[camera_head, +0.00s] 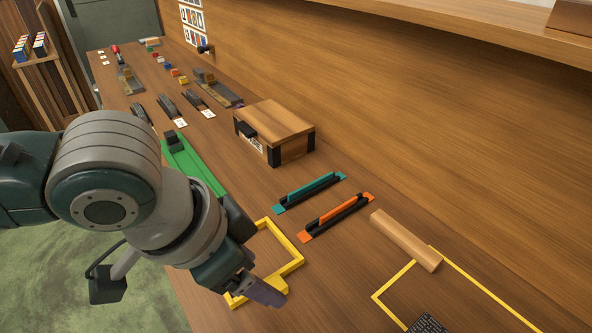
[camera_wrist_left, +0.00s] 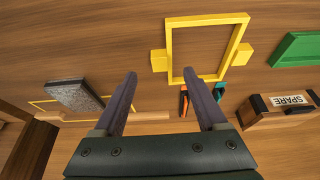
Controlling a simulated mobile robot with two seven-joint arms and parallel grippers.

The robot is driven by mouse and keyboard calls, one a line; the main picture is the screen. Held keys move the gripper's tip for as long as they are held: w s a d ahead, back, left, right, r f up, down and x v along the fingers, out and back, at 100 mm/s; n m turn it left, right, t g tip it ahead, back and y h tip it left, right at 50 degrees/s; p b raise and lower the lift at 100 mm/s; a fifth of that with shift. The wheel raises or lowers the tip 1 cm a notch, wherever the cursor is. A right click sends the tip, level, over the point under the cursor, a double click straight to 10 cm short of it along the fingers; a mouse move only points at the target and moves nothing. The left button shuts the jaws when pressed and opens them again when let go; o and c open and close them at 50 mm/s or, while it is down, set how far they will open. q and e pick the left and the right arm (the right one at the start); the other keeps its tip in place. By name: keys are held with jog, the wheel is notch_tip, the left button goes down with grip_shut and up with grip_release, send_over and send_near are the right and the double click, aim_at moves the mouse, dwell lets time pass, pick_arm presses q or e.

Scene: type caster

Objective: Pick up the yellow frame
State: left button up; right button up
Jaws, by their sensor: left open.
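The yellow frame (camera_head: 286,241) is a rectangular open frame lying on the wooden table near its left edge, partly hidden by my left arm in the head view. In the left wrist view the yellow frame (camera_wrist_left: 205,21) shows nearly whole, with a small yellow block on each side. My left gripper (camera_head: 264,291) is over the near end of the frame. In the wrist view the left gripper (camera_wrist_left: 160,74) is open, with nothing between its fingers, and the frame lies beyond the fingertips, toward the right. My right gripper is not in view.
A wooden box (camera_head: 290,135) marked SPARE in the wrist view, a green tray (camera_head: 192,158), a teal holder (camera_head: 309,190) and an orange holder (camera_head: 336,216) stand beyond the frame. A wooden bar (camera_head: 405,240) and thin yellow outline (camera_head: 480,284) lie to the right.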

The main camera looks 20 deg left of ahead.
aim_at(272, 283)
pick_arm(q)
jog(key=b+x, duration=0.1)
jog(key=x, duration=0.3)
jog(key=shift+w+a+f, duration=0.1)
jog(key=shift+w+f, duration=0.05)
jog(key=shift+f, duration=0.1)
grip_shut()
dwell(0.4)
